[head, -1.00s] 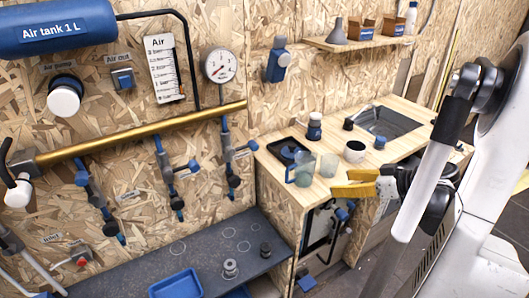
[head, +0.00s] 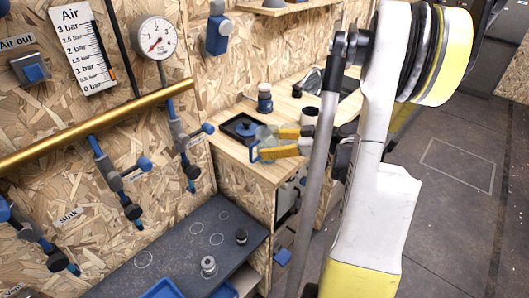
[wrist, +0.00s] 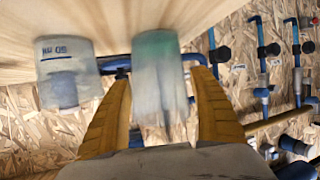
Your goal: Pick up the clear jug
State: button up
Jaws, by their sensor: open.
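The clear jug (head: 265,142), see-through with a blue handle, stands upright on the wooden counter (head: 235,148). My gripper (head: 279,142) has yellow fingers and is open, just right of the jug in the head view. In the wrist view a blurred clear vessel (wrist: 160,80) with a greenish end lies between my open fingers, with gaps on both sides. Blue shows behind it; I cannot tell for sure whether that is the jug's handle. A second clear vessel (wrist: 66,72) with dark print is outside the fingers, to the left.
A black tray (head: 232,121) with a blue item lies behind the jug. A blue and white canister (head: 265,98) and a dark-topped white cup (head: 310,115) stand close by. Blue valves (head: 190,145) hang on the wall to the left. A dark lower bench (head: 180,245) is in front.

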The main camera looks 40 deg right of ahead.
jog(key=shift+x, duration=1.2)
jog(key=shift+s, duration=0.1)
jog(key=shift+c, duration=0.2)
jog(key=c, duration=1)
jog(key=shift+r, duration=0.1)
